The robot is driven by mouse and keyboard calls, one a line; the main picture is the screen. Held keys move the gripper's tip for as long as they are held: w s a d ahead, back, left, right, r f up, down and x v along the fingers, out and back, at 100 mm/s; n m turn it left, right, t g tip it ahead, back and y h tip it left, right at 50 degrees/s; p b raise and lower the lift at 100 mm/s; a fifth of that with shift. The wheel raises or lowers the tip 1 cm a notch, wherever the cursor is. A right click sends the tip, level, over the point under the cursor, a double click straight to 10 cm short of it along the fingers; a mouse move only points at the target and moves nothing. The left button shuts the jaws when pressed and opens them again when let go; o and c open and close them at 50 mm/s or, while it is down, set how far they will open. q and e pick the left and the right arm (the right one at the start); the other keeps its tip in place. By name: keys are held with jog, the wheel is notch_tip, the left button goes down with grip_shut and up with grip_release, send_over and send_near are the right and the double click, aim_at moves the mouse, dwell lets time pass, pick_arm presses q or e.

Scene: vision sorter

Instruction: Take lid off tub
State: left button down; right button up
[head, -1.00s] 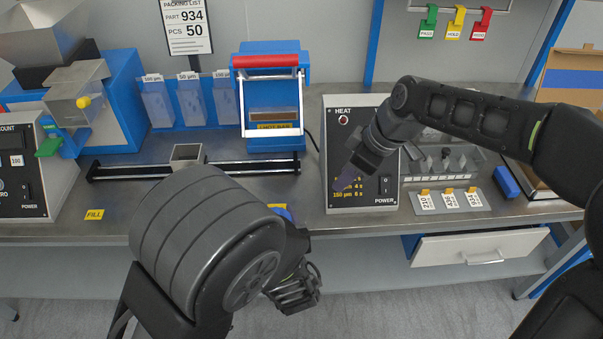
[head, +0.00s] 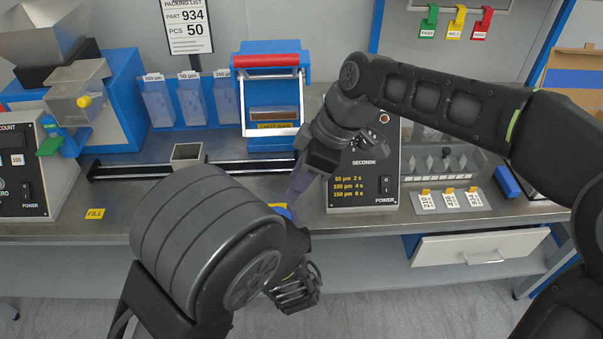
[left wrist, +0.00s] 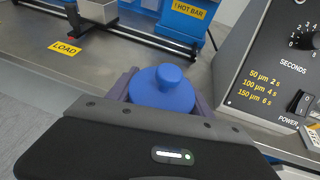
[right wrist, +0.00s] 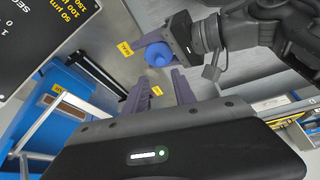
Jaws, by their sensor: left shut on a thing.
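The tub's lid is blue with a round knob (left wrist: 163,90) and shows from above in the left wrist view. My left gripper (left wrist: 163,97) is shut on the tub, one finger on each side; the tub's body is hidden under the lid. The lid also shows in the right wrist view (right wrist: 158,54), between the left fingers. In the head view only a sliver of blue (head: 283,211) shows behind my left arm. My right gripper (head: 294,190) points down close to it. In the right wrist view its fingers (right wrist: 158,92) are apart and empty, short of the lid.
The heat control box (head: 365,165) stands just right of my right gripper. The blue hot bar sealer (head: 272,95) and a black rail (head: 120,170) with a square metal cup (head: 187,155) lie behind.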

jog(key=x, duration=1)
jog(key=shift+f, duration=0.25)
grip_shut()
jog(key=shift+r, duration=0.25)
jog(key=shift+a+r, duration=0.2)
jog(key=shift+r, duration=0.85)
jog(key=shift+d+f, duration=0.15)
jog(key=shift+f, duration=0.05)
